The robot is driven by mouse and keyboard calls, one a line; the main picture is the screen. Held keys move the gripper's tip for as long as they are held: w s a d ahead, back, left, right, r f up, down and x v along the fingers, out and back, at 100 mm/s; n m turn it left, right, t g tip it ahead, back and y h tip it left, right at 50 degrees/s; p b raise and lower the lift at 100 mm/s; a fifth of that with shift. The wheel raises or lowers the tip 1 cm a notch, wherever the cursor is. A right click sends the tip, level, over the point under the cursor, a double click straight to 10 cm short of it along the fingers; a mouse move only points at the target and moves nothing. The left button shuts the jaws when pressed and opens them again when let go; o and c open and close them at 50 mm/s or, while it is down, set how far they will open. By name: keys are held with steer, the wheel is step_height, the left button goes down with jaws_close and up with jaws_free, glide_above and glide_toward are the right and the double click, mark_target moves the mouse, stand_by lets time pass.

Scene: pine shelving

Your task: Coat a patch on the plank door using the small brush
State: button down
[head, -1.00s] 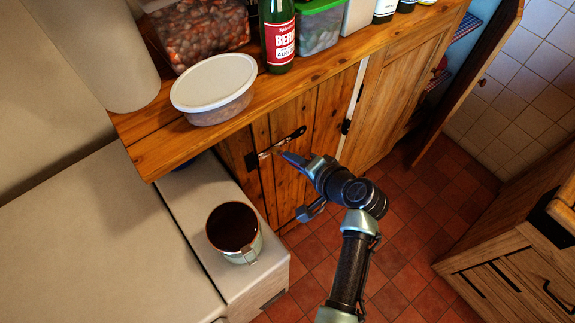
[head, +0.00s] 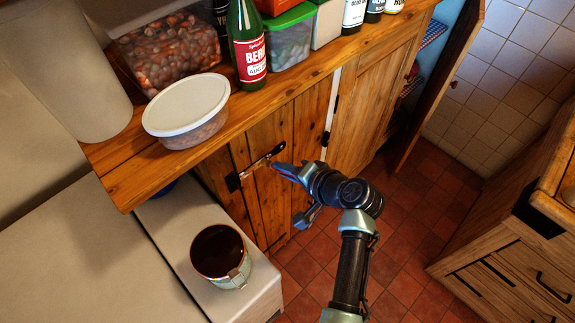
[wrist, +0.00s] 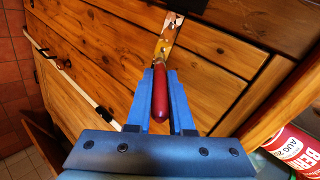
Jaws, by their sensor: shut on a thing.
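The plank door (head: 277,205) is a varnished pine panel of upright boards below the counter, with a dark strap hinge near its top. My gripper (head: 280,168) is at its upper part. In the wrist view the blue fingers (wrist: 161,105) are shut on the red handle of the small brush (wrist: 161,92). The brush points away from the fingers towards the wood. Its bristle end is by a pale, shiny spot; I cannot tell whether it touches. An open can (head: 228,272) with dark contents stands on a white ledge left of the door.
The pine counter (head: 115,176) overhangs the door. It bears a lidded tub (head: 186,110), a green bottle (head: 247,45) and other containers near its edge. A cabinet door (head: 440,80) stands open at the right. The tiled floor between is clear.

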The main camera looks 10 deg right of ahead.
steer(key=s+a+p, duration=0.4)
steer(key=a, duration=0.2)
steer(key=shift+s+a, duration=0.3)
steer(key=shift+a, duration=0.05)
stand_by(0.5)
steer(key=shift+d, duration=0.1)
steer(key=shift+s+d+p, duration=0.2)
steer(key=shift+s+d, duration=0.35)
steer(key=shift+s, duration=0.25)
steer(key=shift+s+d+p, duration=0.25)
steer(key=shift+s+d, duration=0.35)
steer(key=shift+s, duration=0.25)
steer(key=shift+s+d+p, duration=0.2)
steer(key=shift+s+d, duration=0.35)
steer(key=shift+s, duration=0.25)
steer(key=shift+s, duration=0.1)
steer(key=shift+s+d, duration=0.85)
steer(key=shift+s, duration=0.3)
